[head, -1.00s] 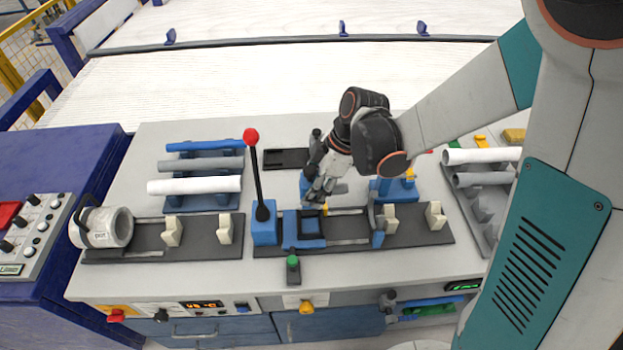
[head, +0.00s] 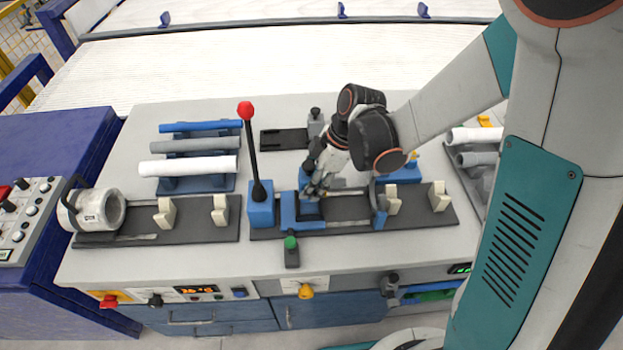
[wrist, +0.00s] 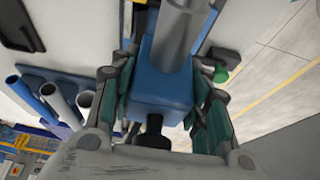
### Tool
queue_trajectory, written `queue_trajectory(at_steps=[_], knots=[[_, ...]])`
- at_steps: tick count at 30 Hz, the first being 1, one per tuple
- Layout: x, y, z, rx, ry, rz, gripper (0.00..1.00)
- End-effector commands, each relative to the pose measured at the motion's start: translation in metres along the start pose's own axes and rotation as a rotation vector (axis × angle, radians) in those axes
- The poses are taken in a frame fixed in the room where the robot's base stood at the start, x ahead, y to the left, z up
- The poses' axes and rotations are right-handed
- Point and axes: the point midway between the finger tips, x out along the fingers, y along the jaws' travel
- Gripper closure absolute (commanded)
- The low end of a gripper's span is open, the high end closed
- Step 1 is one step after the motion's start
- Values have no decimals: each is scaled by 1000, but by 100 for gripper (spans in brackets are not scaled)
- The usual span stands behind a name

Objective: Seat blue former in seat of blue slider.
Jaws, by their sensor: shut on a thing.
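The blue former shows in the wrist view (wrist: 160,88) as a blue block with a grey cylinder and a black knob. My gripper (wrist: 167,100) is shut on the block, one green-padded finger on each side. In the head view my gripper (head: 314,190) points down at the seat end of the blue slider (head: 289,212). The former's blue side (head: 303,178) and grey cylinder (head: 336,183) partly show there. The slider lies on a dark rail, its dark seat partly covered by my fingers. I cannot tell whether the former touches the seat.
A black lever with a red knob (head: 246,111) stands just left of the slider. A green-topped post (head: 291,250) is in front. Cream blocks (head: 393,200) stand right on the rail. A pipe rack (head: 190,185) is behind left, a grey pipe holder (head: 97,208) far left.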

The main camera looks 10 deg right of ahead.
Motion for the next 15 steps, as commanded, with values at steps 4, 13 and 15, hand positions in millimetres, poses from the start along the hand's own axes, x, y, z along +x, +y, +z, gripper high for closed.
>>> queue_trajectory(at_steps=[4,13,15], knots=[[12,0,5,0,0,0,98],[31,0,13,0,0,0,98],[36,0,15,0,0,0,98]])
